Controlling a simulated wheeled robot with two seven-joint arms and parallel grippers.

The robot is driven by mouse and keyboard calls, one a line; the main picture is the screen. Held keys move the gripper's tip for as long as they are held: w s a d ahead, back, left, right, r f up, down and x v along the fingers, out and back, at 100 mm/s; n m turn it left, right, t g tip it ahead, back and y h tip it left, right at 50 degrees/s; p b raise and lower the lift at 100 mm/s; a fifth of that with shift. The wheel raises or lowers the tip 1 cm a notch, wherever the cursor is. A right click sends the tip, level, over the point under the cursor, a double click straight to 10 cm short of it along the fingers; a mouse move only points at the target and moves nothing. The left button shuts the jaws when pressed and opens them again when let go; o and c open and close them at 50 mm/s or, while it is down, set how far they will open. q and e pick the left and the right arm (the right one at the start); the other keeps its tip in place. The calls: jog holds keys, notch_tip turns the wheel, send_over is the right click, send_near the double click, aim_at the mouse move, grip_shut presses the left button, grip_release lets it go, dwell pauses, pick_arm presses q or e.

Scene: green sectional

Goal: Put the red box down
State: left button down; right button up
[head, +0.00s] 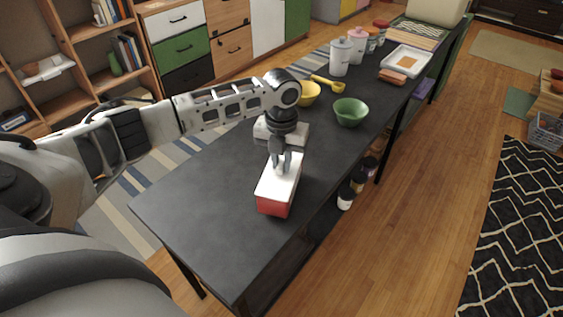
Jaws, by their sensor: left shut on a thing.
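The red box (273,207) has a white top and red sides. It is at the dark table (200,210), toward the table's right edge. My left gripper (282,166) points down and is shut on the box at its far part. I cannot tell whether the bottom of the box touches the table top. The fingertips are partly hidden against the white top. My right gripper does not show.
A green bowl (350,112), a yellow bowl (309,95) and lidded canisters (340,57) stand farther back. The table's near left part is clear. Jars (346,197) stand below the right edge.

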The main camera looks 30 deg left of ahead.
pick_arm(q)
jog(key=shift+f, duration=0.5)
jog(key=shift+f, duration=0.15)
jog(key=c, duration=1.4)
grip_release()
